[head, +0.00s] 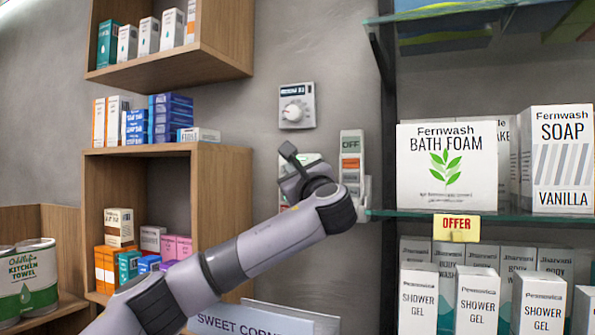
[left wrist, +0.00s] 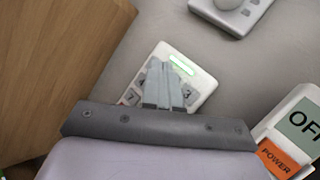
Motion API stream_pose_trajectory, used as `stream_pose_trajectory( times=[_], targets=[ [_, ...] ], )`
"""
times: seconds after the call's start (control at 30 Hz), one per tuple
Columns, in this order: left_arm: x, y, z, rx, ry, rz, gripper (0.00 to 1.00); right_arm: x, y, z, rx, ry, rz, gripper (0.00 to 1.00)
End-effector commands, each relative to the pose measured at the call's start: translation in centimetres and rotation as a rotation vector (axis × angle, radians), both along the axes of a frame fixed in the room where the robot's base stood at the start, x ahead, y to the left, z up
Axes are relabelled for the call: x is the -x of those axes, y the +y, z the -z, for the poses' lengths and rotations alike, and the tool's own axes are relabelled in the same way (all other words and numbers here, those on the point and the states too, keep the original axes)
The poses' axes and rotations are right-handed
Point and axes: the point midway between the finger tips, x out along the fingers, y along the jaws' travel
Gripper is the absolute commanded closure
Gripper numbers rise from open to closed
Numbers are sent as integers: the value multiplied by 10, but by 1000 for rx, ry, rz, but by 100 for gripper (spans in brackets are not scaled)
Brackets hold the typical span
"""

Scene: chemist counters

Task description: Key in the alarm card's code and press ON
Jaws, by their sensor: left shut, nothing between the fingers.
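A white keypad (left wrist: 205,82) with grey keys and a lit green strip is on the wall, tilted in the left wrist view. In the left wrist view the fingers of my left gripper (left wrist: 167,68) are shut and empty, in front of the keypad and covering many keys. I cannot tell whether the tips touch it. Beside it is a panel reading OFF (head: 351,145), with an orange POWER label (left wrist: 277,158). I cannot make out an alarm card. My right gripper is not in view.
A dial box (head: 297,106) is on the wall above the keypad. A wooden shelf unit (head: 222,190) with small boxes stands to the left. Glass shelves (head: 480,215) with bath foam, soap and shower gel boxes are close on the right.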

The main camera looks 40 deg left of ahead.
Motion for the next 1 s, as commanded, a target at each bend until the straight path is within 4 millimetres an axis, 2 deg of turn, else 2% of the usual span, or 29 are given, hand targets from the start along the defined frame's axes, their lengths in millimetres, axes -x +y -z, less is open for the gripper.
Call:
stream_pose_trajectory(
  times=[1.0],
  targets=[
    [-11, 3, 0, 0, 0, 0, 100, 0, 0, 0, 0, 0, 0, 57]
  ],
)
